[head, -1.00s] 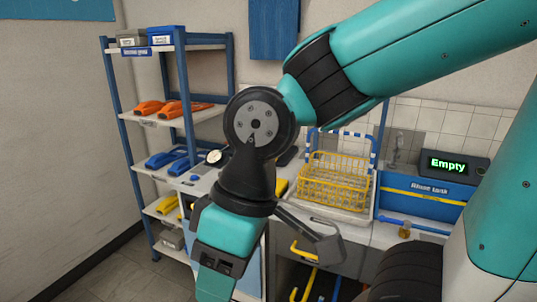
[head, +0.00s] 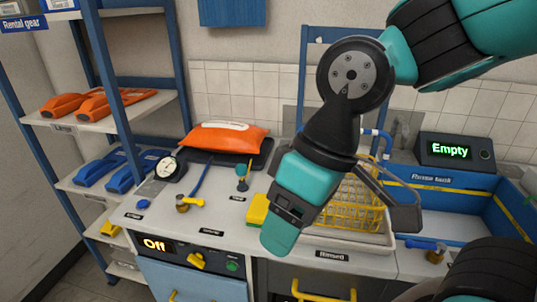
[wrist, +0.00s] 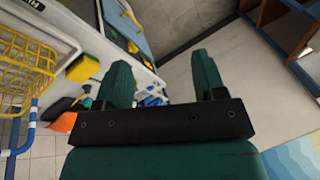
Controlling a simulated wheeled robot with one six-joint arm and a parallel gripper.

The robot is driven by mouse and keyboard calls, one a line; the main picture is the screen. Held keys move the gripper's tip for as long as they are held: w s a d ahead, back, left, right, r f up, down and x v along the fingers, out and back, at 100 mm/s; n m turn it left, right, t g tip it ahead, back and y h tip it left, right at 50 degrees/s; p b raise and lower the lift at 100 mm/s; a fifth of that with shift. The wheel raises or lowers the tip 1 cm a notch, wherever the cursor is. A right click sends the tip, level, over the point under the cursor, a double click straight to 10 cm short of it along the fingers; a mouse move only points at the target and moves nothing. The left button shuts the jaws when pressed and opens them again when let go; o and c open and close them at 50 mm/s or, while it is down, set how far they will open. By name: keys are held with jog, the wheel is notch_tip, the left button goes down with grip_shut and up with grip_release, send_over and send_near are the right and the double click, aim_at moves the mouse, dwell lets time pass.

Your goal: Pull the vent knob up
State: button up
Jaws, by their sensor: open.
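I cannot tell for certain which part is the vent knob, as the labels are too small to read. A small round blue knob (head: 144,204) sits on the counter's left end, beside a black gauge (head: 170,167) with a white dial. A brass valve (head: 190,202) with a blue lever lies to its right. My gripper (wrist: 163,80) is open with nothing between its teal fingers in the wrist view. In the head view, my arm hangs over the counter's front, right of these parts, with the fingertips not clearly separable.
An orange bag (head: 226,137) lies on a black tray behind. A yellow-green sponge (head: 258,209) and a yellow wire basket (head: 352,210) stand near my arm. A shelf rack (head: 100,120) is at left; a blue rinse tank (head: 428,192) with an "Empty" display (head: 455,150) is at right.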

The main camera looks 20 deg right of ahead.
jog(key=w+d+r+m+p, duration=0.15)
jog(key=w+m, duration=0.25)
jog(key=w, duration=0.6)
jog(key=m+t+h+p, duration=0.2)
jog(key=m+h+p, duration=0.15)
jog(key=m, duration=0.85)
send_over(242, 165)
jog(key=s+d, duration=0.3)
notch_tip(242, 165, down, 4)
jog(key=r, duration=0.1)
jog(key=shift+y, duration=0.45)
jog(key=p+x, duration=0.1)
jog(key=x, duration=0.4)
jog(key=p+x, duration=0.1)
jog(key=x, duration=0.5)
jog(key=p+x, duration=0.2)
jog(key=x, duration=0.4)
jog(key=shift+a, duration=0.35)
jog(key=shift+c, duration=0.3)
grip_shut()
jog(key=v, duration=0.2)
jog(key=p+v, duration=0.1)
jog(key=shift+w+a+r, duration=0.2)
jog(key=shift+w+a, duration=0.05)
jog(key=shift+w, duration=0.05)
jog(key=shift+o, duration=0.3)
grip_release()
jog(key=shift+r, duration=0.1)
